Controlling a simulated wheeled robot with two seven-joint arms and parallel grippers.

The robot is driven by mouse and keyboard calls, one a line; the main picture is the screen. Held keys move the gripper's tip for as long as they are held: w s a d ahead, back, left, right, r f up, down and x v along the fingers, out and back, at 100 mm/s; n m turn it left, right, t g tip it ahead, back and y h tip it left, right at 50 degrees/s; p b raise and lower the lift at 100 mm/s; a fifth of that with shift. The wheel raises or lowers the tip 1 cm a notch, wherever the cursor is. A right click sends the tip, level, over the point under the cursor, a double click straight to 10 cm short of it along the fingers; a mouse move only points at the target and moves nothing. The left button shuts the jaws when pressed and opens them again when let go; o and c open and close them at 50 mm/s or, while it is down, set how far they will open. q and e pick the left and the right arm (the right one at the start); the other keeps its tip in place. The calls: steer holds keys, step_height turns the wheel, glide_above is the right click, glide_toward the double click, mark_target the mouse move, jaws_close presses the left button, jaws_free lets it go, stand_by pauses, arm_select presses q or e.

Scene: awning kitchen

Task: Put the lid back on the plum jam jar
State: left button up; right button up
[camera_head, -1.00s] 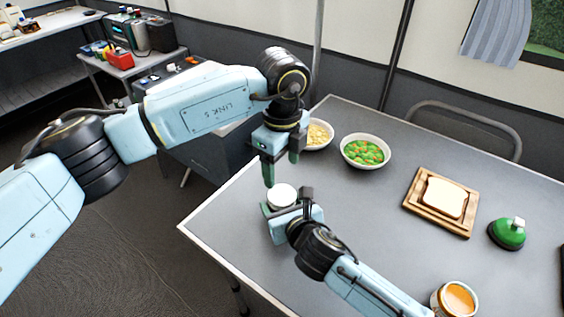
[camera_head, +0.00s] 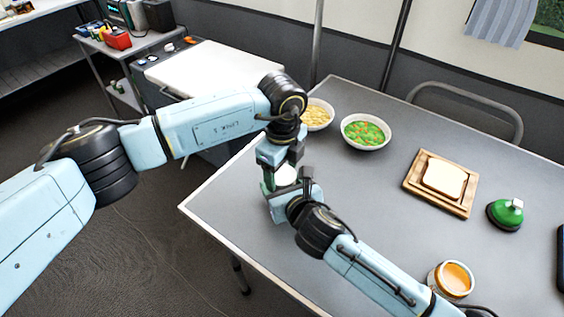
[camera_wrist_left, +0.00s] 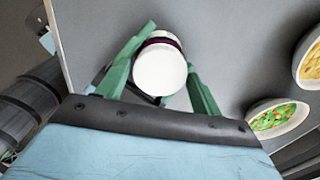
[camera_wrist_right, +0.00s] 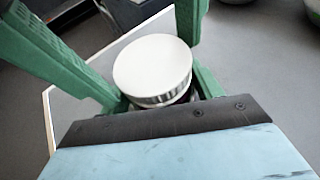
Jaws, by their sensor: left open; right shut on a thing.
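The plum jam jar, with dark purple contents (camera_wrist_left: 160,42), stands at the table's near left corner. A round white lid (camera_head: 286,176) sits on top of it; it also shows in the left wrist view (camera_wrist_left: 160,72) and in the right wrist view (camera_wrist_right: 152,68). I cannot tell whether it is screwed tight. My right gripper (camera_head: 284,194) is shut on the jar, low at its side. My left gripper (camera_head: 279,172) is open above the jar, its green fingers on either side of the lid. The arms hide most of the jar in the head view.
Behind the jar are a bowl of yellow food (camera_head: 318,114) and a bowl of green and orange vegetables (camera_head: 366,132). To the right are bread on a wooden board (camera_head: 412,186), a green domed object (camera_head: 505,214) and an orange-filled jar (camera_head: 452,280). The table's middle is clear.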

arm_select(q)
steer(key=c, duration=0.8)
steer(key=m, duration=1.3)
steer(key=o, duration=1.1)
steer(key=shift+r, duration=2.3)
